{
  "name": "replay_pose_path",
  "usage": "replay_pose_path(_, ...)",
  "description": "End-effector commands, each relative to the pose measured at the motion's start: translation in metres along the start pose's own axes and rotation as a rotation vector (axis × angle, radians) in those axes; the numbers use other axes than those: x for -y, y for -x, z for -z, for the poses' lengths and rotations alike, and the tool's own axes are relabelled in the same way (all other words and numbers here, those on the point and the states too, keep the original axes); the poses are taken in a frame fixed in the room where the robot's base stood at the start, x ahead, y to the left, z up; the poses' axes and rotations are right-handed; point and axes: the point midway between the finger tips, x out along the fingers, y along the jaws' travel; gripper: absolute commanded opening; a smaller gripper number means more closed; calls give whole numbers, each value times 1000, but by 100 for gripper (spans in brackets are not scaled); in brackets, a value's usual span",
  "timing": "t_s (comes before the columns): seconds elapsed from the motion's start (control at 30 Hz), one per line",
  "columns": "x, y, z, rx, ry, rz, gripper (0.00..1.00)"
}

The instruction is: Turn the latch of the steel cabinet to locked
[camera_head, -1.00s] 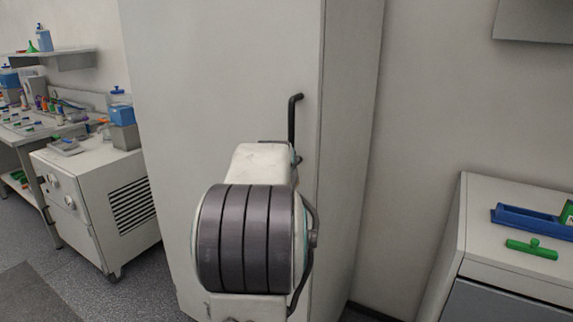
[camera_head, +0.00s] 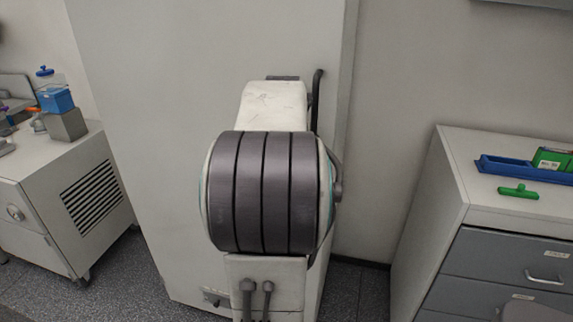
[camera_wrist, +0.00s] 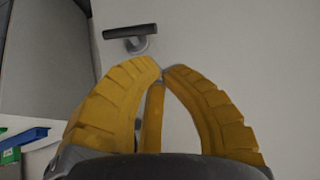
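The steel cabinet (camera_head: 165,110) is tall and light grey and stands straight ahead, behind my arm. A dark vertical bar handle (camera_head: 317,95) shows near its right edge, with its lower part hidden by my arm. In the wrist view, a short dark lever (camera_wrist: 131,32) on a round base sits on the pale cabinet face (camera_wrist: 265,65), lying nearly level. I cannot tell whether it is the latch. My gripper (camera_wrist: 161,69) has yellow ribbed fingers with tips almost together and nothing visible between them. The tips are below the lever in the picture, apart from it. My arm hides the gripper in the head view.
A drawer unit (camera_head: 480,225) stands at the right, with a blue tray (camera_head: 525,168) and a green tool (camera_head: 518,191) on top. A white wheeled cabinet (camera_head: 60,205) is at the left. A strip of floor (camera_head: 357,290) shows between the steel cabinet and the drawers.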

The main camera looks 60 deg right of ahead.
Motion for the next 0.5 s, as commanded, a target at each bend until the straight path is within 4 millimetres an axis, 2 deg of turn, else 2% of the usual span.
replay_pose_path(0.2,0,-32,0,7,-1,-2,0)
replay_pose_path(0.5,0,-69,-1,3,-2,0,0)
